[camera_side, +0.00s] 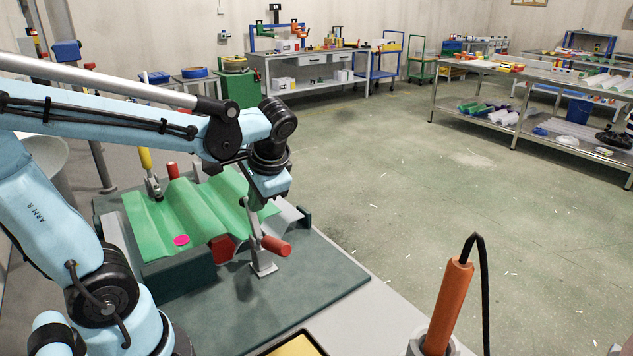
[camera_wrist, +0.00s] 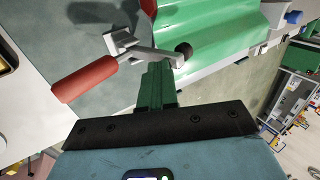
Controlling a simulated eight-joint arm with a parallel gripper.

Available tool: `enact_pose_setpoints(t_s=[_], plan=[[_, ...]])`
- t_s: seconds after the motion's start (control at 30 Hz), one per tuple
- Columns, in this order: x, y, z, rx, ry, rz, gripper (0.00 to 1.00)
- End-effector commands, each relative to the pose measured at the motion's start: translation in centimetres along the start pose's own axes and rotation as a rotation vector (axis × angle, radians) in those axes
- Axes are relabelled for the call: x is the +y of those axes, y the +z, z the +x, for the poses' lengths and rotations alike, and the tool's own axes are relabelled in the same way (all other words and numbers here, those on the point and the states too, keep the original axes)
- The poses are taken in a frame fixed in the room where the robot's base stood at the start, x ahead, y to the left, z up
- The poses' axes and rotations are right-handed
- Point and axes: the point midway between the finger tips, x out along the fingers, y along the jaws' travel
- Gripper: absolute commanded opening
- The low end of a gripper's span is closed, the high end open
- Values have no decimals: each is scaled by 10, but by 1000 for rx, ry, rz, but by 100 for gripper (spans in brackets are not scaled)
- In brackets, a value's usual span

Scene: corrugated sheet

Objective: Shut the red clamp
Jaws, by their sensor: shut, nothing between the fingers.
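The red clamp's handle (camera_side: 277,246) sticks out low to the right in the side view, away from the sheet. Its grey arm (camera_side: 254,218) stands raised and tilted above its base, so the clamp looks open. In the wrist view the red handle (camera_wrist: 85,80) points to lower left, and the arm's black tip (camera_wrist: 183,48) overlaps the green sheet (camera_wrist: 215,25). My gripper (camera_side: 258,203) is shut and empty, close to the raised arm. In the wrist view its green fingers (camera_wrist: 157,75) end beside the arm; I cannot tell whether they touch. The corrugated green sheet (camera_side: 190,215) lies in its fixture.
A yellow-handled clamp (camera_side: 147,165) stands upright on the sheet's far left side. A pink disc (camera_side: 181,240) lies on the sheet. An orange-handled tool (camera_side: 447,305) with a black cable stands at front right. The green mat (camera_side: 300,305) is clear in front.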

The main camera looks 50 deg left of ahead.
Motion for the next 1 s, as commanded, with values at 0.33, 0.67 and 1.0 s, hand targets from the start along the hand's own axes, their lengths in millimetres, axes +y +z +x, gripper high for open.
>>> enact_pose_setpoints(t_s=[0.33,0.67,1.0], plan=[[-28,0,19,-2,329,-11,0],[-43,0,41,0,516,-1,0],[-51,0,67,-1,514,-1,0]])
